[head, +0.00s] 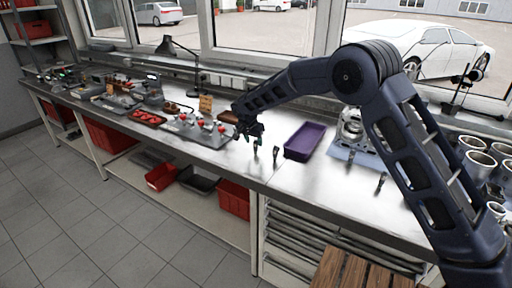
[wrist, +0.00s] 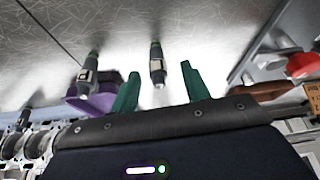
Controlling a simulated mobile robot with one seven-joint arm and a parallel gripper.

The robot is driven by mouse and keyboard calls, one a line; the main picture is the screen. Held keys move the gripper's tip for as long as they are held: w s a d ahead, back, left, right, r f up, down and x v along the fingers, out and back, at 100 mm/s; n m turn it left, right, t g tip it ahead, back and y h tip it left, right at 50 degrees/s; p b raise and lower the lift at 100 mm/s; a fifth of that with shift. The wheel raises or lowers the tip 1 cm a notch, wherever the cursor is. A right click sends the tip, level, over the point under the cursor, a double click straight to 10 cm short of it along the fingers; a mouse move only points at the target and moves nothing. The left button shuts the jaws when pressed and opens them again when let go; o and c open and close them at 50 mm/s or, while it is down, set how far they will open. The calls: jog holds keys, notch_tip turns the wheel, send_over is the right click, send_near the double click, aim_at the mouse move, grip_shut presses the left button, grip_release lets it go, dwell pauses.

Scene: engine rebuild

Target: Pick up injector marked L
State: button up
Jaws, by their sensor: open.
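My gripper (head: 250,132) is above the bench; in the wrist view its two green fingers (wrist: 160,88) are apart with nothing gripped. One dark injector (wrist: 157,62) with a pale label stands between and just beyond the fingertips, apparently untouched. Its mark is small and might be an L, but I cannot read it surely. It shows in the head view (head: 256,146) just below my gripper. A second injector (wrist: 85,72), with a label resembling a "d", is left of the fingers; in the head view it stands near the purple tray (head: 276,154). A third injector (wrist: 26,117) is farther left.
The purple tray (head: 290,153) lies right of my gripper. A metal engine part (head: 350,128) is beyond it, and metal cylinders (head: 478,164) stand at the right. A tray with red-topped parts (head: 190,138) is to the left. The bench front is mostly clear.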

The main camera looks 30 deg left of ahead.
aim_at(256, 146)
jog(key=x, duration=0.5)
jog(key=shift+s+d+f, duration=0.15)
jog(key=shift+d, duration=0.05)
grip_shut()
